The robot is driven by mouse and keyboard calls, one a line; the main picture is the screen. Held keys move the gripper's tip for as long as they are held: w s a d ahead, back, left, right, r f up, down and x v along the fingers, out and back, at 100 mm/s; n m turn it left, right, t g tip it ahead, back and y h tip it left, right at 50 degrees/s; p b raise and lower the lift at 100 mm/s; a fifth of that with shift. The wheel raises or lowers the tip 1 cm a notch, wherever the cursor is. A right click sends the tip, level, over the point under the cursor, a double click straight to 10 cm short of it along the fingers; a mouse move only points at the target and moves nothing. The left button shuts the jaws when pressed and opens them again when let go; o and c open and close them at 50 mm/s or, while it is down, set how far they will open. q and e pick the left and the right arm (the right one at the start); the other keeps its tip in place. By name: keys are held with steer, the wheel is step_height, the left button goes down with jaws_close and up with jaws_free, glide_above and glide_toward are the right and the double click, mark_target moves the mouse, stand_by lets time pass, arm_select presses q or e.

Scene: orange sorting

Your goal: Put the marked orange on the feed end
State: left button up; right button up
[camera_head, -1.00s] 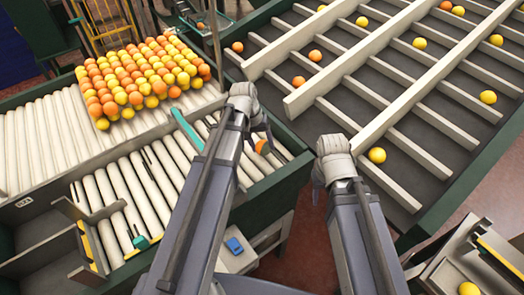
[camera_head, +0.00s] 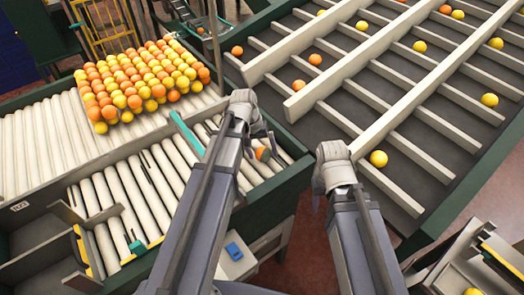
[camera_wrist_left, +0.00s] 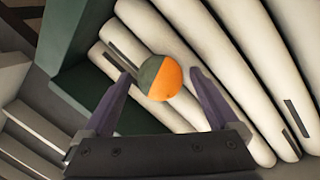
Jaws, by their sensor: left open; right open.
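The marked orange, half orange and half dark grey, lies on the cream rollers in the left wrist view (camera_wrist_left: 168,80), close to a dark green frame edge. It also shows in the head view (camera_head: 263,154), partly hidden by my left gripper (camera_head: 262,132). That gripper is open above the orange. In the left wrist view its fingertips stand on either side of the orange, with gaps showing. My right gripper (camera_head: 318,188) is open and empty beside the grey sorting lanes. Which part is the feed end, I cannot tell; the roller bed (camera_head: 120,198) runs leftward from the orange.
A dense block of oranges and yellow fruit (camera_head: 140,80) covers the back rollers. A teal bar (camera_head: 185,131) and a cream rail lie left of my left gripper. Slatted dark lanes (camera_head: 400,115) with scattered fruit fill the right. A blue object (camera_head: 234,250) sits below the frame.

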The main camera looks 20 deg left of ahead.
arm_select(q)
steer(key=shift+r, duration=0.1)
steer(key=w+p+v, duration=0.1)
steer(key=p+v, duration=1.1)
steer(key=s+d+m+g+y, duration=0.1)
steer(key=s+d+m+y, duration=0.2)
steer(key=s+d, duration=1)
steer(key=s+m, duration=0.2)
steer(key=m, duration=0.1)
steer(key=shift+d+y, duration=0.35)
steer(key=shift+y, duration=0.05)
steer(key=shift+s+f, duration=0.1)
steer(key=shift+f, duration=0.15)
